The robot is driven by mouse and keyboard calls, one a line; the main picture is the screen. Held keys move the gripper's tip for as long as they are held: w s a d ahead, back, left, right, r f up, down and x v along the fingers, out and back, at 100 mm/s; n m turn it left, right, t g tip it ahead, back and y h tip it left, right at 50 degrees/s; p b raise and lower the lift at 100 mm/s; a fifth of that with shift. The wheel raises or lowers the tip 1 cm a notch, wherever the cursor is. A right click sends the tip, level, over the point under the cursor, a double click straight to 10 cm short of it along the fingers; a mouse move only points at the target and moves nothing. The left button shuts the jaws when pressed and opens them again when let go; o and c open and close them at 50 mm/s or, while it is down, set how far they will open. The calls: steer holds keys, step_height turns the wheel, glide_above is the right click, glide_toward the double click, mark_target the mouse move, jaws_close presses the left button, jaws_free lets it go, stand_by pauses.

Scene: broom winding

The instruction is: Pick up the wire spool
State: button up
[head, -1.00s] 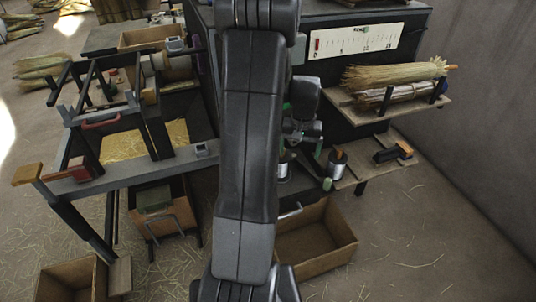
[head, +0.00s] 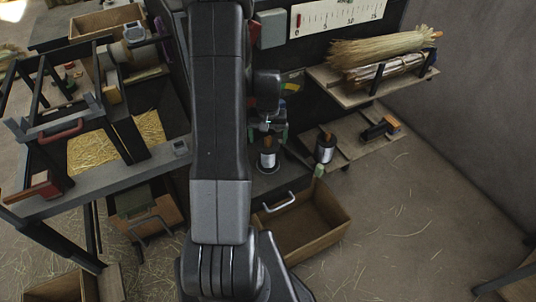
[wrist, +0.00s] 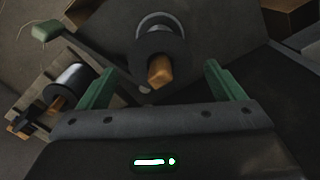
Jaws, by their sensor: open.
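A wire spool (head: 267,159) with dark flanges, silver wire and an orange-brown core stands on the dark bench surface. My gripper (head: 268,127) is open and empty just above it in the head view. In the wrist view, my gripper's two green fingers (wrist: 160,70) are spread wide, with the spool (wrist: 160,45) between and beyond their tips. I cannot tell whether a finger touches it. A second, similar spool (head: 325,149) stands to the right on the wooden shelf; it also shows at left in the wrist view (wrist: 70,78). My arm hides part of the bench.
A dark block with an orange end (head: 380,128) lies on the lower shelf. A broom bundle (head: 380,50) rests on the upper shelf. A frame with red handles (head: 62,130) stands left.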

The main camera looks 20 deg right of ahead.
mark_target(268, 146)
steer(key=shift+f+p, duration=0.3)
steer(key=shift+f, duration=2.3)
steer(key=c, duration=1.4)
